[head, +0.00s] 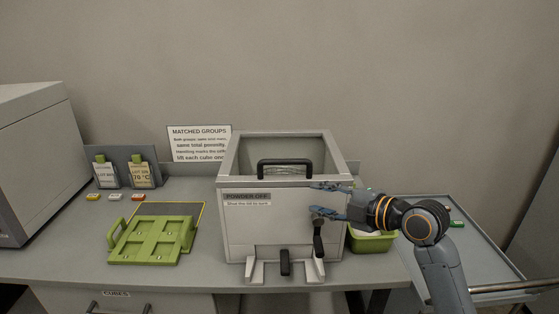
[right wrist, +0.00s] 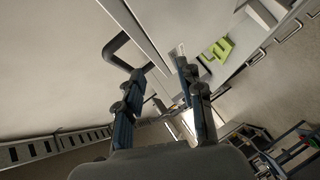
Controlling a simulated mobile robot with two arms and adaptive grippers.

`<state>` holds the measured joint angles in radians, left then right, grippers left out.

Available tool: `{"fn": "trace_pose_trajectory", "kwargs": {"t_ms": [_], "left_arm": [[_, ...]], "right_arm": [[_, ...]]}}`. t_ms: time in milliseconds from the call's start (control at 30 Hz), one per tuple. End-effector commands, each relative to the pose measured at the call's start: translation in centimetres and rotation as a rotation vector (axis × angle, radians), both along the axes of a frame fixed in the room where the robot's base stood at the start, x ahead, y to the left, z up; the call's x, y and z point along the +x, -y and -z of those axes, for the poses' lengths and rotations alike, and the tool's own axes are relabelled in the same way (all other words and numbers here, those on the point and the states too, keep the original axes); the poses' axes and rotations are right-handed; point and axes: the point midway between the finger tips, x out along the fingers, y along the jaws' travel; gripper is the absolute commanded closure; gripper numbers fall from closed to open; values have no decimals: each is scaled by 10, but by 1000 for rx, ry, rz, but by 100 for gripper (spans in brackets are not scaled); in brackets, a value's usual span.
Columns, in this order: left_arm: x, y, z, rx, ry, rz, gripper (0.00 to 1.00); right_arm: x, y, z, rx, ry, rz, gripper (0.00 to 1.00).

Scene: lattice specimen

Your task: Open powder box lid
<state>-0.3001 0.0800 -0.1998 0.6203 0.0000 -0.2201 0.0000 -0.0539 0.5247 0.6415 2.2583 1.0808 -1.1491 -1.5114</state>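The powder box (head: 240,227) is a pale grey cabinet in the middle of the bench, labelled "POWDER OFF". Its framed, window-like lid (head: 255,135) appears to be down on top. A black handle (head: 284,163) stands at the lid's front edge. My right gripper (head: 318,199) is open and empty at the box's front right, below and to the right of the handle. In the right wrist view the open right gripper (right wrist: 156,68) shows with a black handle (right wrist: 112,47) beside its left finger. My left gripper is not in view.
Black levers (head: 318,238) are on the box's lower front. A green fixture (head: 152,241) lies to the left, with labelled cards (head: 140,174) behind it. A green tub (head: 372,243) sits right of the box, beside a grey cart (head: 480,244).

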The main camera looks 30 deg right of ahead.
Motion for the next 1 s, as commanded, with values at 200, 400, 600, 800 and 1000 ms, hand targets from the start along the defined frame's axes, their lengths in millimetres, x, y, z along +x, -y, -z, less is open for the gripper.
{"fn": "trace_pose_trajectory", "kwargs": {"t_ms": [200,400,600,800,1000], "left_arm": [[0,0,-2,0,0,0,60],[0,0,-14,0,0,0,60],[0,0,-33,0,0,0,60],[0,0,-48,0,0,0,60],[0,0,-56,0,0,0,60]], "right_arm": [[-5,10,-59,-124,164,-48,63],[16,5,-61,-124,171,-52,63],[57,-6,-57,-119,170,-50,63],[96,-15,-50,-121,167,-49,63],[119,-21,-44,-123,168,-49,63]]}}
